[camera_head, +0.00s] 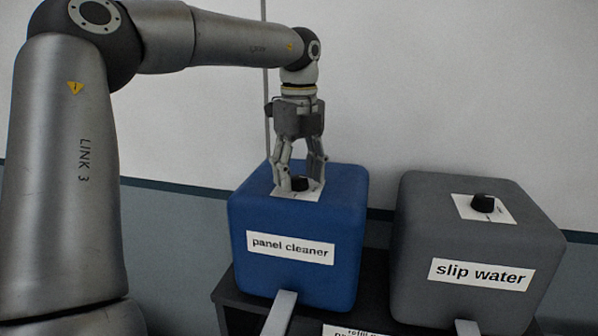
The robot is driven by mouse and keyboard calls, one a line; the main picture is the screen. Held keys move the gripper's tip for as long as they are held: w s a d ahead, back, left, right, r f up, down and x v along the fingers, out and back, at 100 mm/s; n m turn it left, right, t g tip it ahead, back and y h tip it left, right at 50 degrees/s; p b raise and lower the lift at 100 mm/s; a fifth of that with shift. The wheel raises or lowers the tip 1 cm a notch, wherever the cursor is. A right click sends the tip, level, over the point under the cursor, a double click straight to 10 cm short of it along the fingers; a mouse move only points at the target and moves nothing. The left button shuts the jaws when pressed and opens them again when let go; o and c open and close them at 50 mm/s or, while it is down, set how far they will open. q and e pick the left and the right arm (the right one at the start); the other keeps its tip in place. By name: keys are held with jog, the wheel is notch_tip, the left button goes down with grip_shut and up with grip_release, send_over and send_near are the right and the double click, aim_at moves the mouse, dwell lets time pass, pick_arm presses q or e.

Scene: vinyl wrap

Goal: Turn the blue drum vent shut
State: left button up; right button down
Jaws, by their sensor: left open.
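The blue drum (300,260) is a rounded blue box labelled "panel cleaner", standing on a dark stand. Its vent, a small black knob (299,184) on a white plate, sits on the drum's top. My left gripper (299,182) points straight down from above with its fingers open on either side of the knob. The fingertips are low, close to the white plate, and partly cover the knob. I cannot tell whether they touch it. My right gripper is not in view.
A grey drum (455,255) labelled "slip water" stands to the right, with its own black knob (482,203) on a white plate. A gap separates the drums. The dark stand (236,296) carries both. A pale wall is behind.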

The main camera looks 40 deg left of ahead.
aim_at(299, 177)
pick_arm(q)
notch_tip(299, 177, up, 12)
dwell(0.6)
